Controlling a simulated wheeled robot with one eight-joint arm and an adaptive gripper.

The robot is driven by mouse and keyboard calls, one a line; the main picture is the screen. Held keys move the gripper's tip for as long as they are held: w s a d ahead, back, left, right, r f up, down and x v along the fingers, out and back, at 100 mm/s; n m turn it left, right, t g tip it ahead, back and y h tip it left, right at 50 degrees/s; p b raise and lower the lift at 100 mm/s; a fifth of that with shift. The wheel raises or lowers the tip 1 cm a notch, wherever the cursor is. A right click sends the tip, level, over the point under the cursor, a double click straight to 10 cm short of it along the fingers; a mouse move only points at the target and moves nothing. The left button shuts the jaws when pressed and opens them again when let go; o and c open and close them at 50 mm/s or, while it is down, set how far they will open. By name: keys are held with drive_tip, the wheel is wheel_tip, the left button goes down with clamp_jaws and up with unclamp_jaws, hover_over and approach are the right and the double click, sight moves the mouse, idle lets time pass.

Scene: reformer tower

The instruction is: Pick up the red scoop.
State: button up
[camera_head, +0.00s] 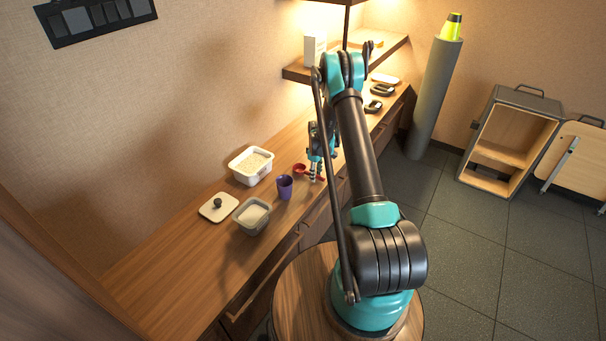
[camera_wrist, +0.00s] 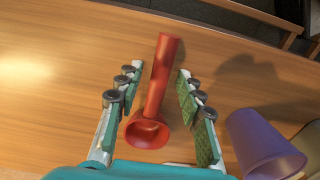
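The red scoop (camera_wrist: 157,95) lies on the wooden counter in the wrist view, its round bowl nearest me and its handle pointing up the picture. My gripper (camera_wrist: 158,78) is open, with one finger on each side of the scoop. A gap shows between the scoop and both fingers. In the head view the scoop (camera_head: 299,169) shows as a small red shape on the counter beside my gripper (camera_head: 317,178), which partly hides it.
A purple cup (camera_head: 285,187) stands close to the scoop; it also shows in the wrist view (camera_wrist: 262,145). A white tub (camera_head: 236,168), a grey tub (camera_head: 239,222) and a lid (camera_head: 212,210) sit farther left. A shelf (camera_head: 295,72) overhangs the counter's back.

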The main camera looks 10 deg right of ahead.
clamp_jaws()
drive_tip(key=shift+r, duration=0.1)
wheel_tip(320, 180, up, 20)
idle(0.6)
